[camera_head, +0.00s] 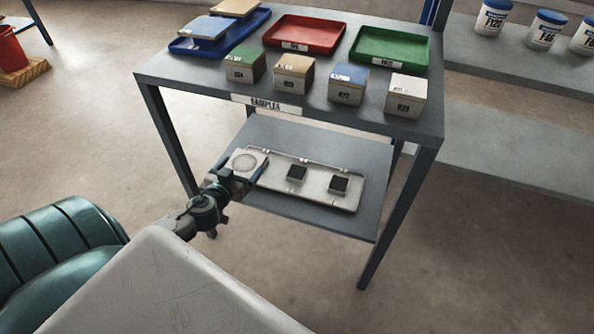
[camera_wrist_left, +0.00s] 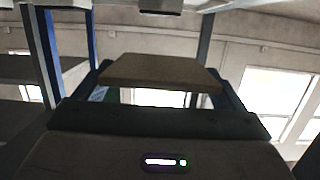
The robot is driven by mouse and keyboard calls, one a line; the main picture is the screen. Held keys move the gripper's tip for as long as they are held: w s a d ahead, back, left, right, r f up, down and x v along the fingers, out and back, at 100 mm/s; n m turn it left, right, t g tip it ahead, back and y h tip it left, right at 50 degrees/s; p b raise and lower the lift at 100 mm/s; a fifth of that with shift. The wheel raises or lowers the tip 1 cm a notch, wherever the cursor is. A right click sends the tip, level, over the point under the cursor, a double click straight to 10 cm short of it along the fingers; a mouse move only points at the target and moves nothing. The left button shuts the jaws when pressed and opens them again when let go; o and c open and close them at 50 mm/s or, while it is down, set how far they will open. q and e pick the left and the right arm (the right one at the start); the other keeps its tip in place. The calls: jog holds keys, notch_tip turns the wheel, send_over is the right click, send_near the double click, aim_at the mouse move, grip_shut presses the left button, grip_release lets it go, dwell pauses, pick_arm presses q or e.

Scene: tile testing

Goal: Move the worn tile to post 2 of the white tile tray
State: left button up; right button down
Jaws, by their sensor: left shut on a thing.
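The worn tile (camera_head: 245,161), a pale square with a round ring mark, is in my left gripper (camera_head: 240,172) at the left end of the white tile tray (camera_head: 318,200). In the left wrist view, the tile (camera_wrist_left: 160,72) sits between the two fingers and looks brown and shaded. The tray lies on the lower shelf, and two dark square posts show on it, a middle one (camera_head: 297,173) and a right one (camera_head: 339,184). The tile covers the tray's left end. I cannot tell whether it touches the tray. My right gripper is out of view.
The upper tabletop (camera_head: 300,113) overhangs the lower shelf (camera_head: 290,137). Several tile-topped blocks stand along its front, with a blue tray (camera_head: 245,30), red tray (camera_head: 305,35) and green tray (camera_head: 390,47) behind. A table leg (camera_head: 400,215) stands right of the shelf.

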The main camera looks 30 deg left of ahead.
aim_at(294, 177)
pick_arm(q)
jog(key=w+d, duration=0.3)
jog(key=d, duration=0.1)
jog(key=w+d+f, duration=0.1)
jog(key=w+d, duration=0.2)
jog(key=d, duration=0.1)
jog(key=w+d+p, duration=0.1)
jog(key=w+d, duration=0.2)
jog(key=w, duration=0.1)
jog(key=shift+w+d+f, duration=0.1)
jog(key=shift+d+f, duration=0.15)
jog(key=shift+d, duration=0.15)
notch_tip(294, 177, down, 4)
jog(key=shift+r+b, duration=0.15)
jog(key=shift+b, duration=0.95)
jog(key=shift+r, duration=0.1)
jog(key=o, duration=0.8)
jog(key=p+v, duration=0.1)
jog(key=v, duration=0.9)
jog(key=shift+s, duration=0.4)
jog(key=shift+s+d+r, duration=0.2)
jog(key=shift+s, duration=0.35)
